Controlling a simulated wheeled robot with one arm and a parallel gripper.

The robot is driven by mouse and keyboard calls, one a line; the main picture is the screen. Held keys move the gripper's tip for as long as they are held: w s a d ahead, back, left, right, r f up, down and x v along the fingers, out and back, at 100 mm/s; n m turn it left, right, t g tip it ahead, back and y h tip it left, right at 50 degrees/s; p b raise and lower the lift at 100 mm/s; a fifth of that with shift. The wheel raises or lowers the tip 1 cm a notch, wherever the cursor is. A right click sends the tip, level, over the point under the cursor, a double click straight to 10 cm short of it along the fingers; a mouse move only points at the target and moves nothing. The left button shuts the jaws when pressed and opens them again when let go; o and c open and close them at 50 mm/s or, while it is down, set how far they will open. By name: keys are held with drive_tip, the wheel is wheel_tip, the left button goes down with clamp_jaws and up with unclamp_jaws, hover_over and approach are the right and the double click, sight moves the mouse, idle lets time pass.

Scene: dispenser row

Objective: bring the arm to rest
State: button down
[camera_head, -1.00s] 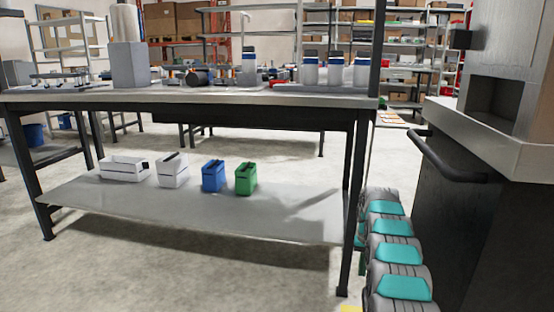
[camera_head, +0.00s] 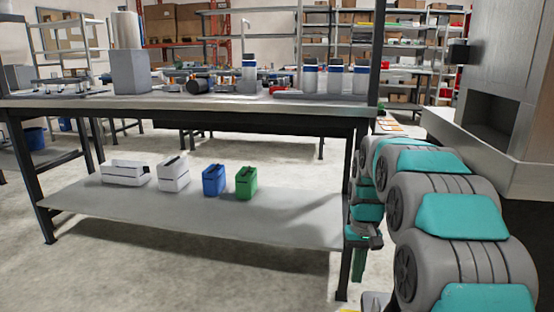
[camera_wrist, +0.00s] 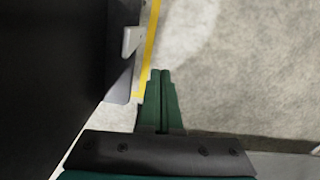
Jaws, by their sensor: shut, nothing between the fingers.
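My gripper (camera_wrist: 160,78) shows in the wrist view with its two dark green fingers pressed together and nothing between them. It points over bare floor, beside a dark panel and a yellow line. In the head view my grey and teal arm stands bent at the right, between the workbench (camera_head: 200,104) and the dark cabinet.
The bench's lower shelf (camera_head: 200,219) holds two white bins, a blue bin (camera_head: 213,181) and a green bin (camera_head: 246,184). Several blue-capped bottles stand on top. A grey unit (camera_head: 510,90) rises close on the right. Floor in front of the bench is clear.

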drive_tip(key=s+a+r+p, duration=0.1)
drive_tip(key=s+a, duration=0.1)
drive_tip(key=s, duration=1.6)
drive_tip(key=s+a+r+n+p, duration=0.1)
drive_tip(key=s+a+p, duration=0.1)
drive_tip(key=s, duration=1.6)
drive_tip(key=shift+s+a+r+g, duration=0.2)
drive_tip(key=shift+a+r+g, duration=0.1)
drive_tip(key=shift+a+r, duration=0.15)
